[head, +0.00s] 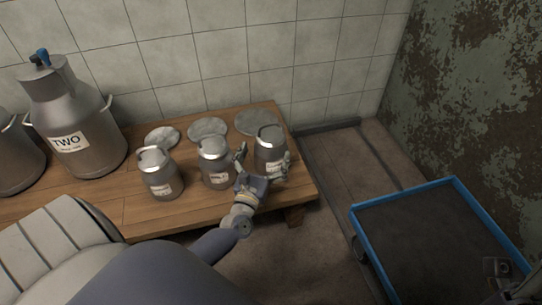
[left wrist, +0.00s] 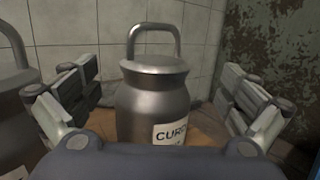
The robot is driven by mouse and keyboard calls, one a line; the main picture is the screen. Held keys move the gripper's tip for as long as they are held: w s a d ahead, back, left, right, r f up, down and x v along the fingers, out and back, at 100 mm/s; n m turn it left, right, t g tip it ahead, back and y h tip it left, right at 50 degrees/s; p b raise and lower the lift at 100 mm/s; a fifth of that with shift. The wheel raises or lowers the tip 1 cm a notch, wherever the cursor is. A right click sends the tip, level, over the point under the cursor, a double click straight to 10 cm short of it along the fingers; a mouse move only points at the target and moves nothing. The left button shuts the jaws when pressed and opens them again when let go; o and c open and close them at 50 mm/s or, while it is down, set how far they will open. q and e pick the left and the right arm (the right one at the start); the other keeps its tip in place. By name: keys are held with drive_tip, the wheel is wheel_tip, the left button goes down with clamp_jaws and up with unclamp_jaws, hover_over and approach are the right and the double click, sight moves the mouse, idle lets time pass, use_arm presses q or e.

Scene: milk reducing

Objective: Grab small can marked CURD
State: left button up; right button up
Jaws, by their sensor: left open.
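The small can marked CURD (left wrist: 152,100) is a grey metal can with a hoop handle on top and a white label. In the left wrist view it stands upright between the two open fingers. In the head view it is the rightmost small can (head: 269,146) on the wooden table (head: 110,211). My left gripper (head: 263,162) is open around the can's front, one finger to each side, with a visible gap on both sides in the wrist view. The can's lower part is partly hidden by the gripper.
Two similar small cans stand to the left, a middle one (head: 214,164) close to my left finger and another (head: 160,175). Round lids (head: 257,121) lie behind. A large can marked TWO (head: 75,125) stands at left. A blue-rimmed tray (head: 403,197) is at right.

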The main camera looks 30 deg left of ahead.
sight(272, 133)
use_arm(q)
drive_tip(key=shift+x, duration=0.85)
drive_tip(key=x, duration=0.1)
drive_tip(key=b+x, duration=0.1)
drive_tip(key=x, duration=0.2)
drive_tip(key=shift+w+a+f+b, duration=0.1)
drive_tip(key=shift+a+f+b, duration=0.2)
drive_tip(key=shift+a+b, duration=0.1)
drive_tip(key=shift+w+a+r, duration=0.1)
drive_tip(key=shift+w+r, duration=0.05)
drive_tip(key=shift+w, duration=0.3)
drive_tip(key=c, duration=2.1)
drive_tip(key=shift+r, duration=0.2)
drive_tip(key=shift+c, duration=0.2)
